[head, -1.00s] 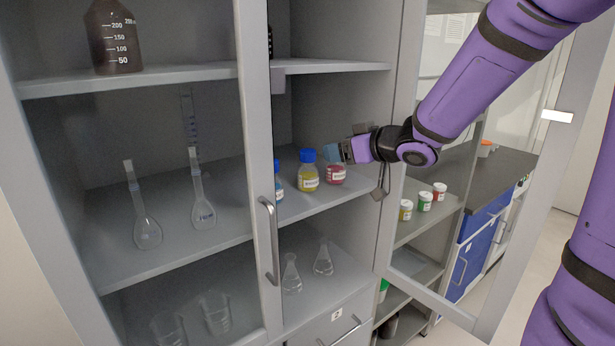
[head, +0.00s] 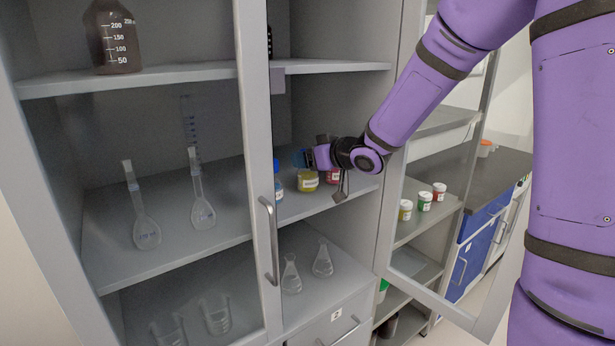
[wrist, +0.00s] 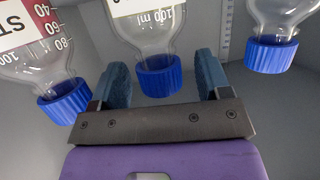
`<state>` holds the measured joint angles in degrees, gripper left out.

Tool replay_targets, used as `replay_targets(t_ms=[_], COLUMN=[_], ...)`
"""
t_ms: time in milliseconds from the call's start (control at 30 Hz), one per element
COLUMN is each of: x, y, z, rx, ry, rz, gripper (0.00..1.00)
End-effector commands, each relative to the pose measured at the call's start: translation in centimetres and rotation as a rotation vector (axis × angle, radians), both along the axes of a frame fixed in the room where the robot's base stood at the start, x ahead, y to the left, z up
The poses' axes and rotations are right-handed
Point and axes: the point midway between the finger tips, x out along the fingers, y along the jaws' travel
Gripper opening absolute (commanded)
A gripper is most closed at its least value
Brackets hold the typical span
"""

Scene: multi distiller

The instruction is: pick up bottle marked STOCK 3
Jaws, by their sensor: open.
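Three blue-capped bottles stand on the middle cabinet shelf. In the head view the yellow-liquid bottle (head: 308,182) is in the middle, the red-liquid bottle (head: 333,176) on its right, and the blue-liquid bottle (head: 279,187) on its left, partly behind the door frame. No stock number is readable. My gripper (head: 303,158) is open at the yellow bottle's top, hiding its cap. In the wrist view, my gripper (wrist: 163,66) has its fingers on either side of the middle bottle's blue cap (wrist: 158,77), with gaps visible. The left bottle there (wrist: 40,68) has a label reading "ST".
Two volumetric flasks (head: 146,232) stand left on the same shelf (head: 110,262). A brown bottle (head: 113,40) is on the shelf above. The door frame with its handle (head: 270,240) is left of my gripper; an open glass door (head: 440,298) is at the right.

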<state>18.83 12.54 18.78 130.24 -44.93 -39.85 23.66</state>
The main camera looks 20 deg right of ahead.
Motion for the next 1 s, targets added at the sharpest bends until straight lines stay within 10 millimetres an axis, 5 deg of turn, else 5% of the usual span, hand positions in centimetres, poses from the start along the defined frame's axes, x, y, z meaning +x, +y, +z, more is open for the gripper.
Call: replay_targets(t_ms=[333,667,1000], x=[0.72,0.7,0.71], y=[0.38,0.37,0.39], z=[-0.25,-0.25,-0.03], rx=[-0.001,-0.001,-0.001], ry=[0.001,0.001,-0.001], rz=[-0.001,-0.001,-0.001], gripper=[0.71,0.0,0.0])
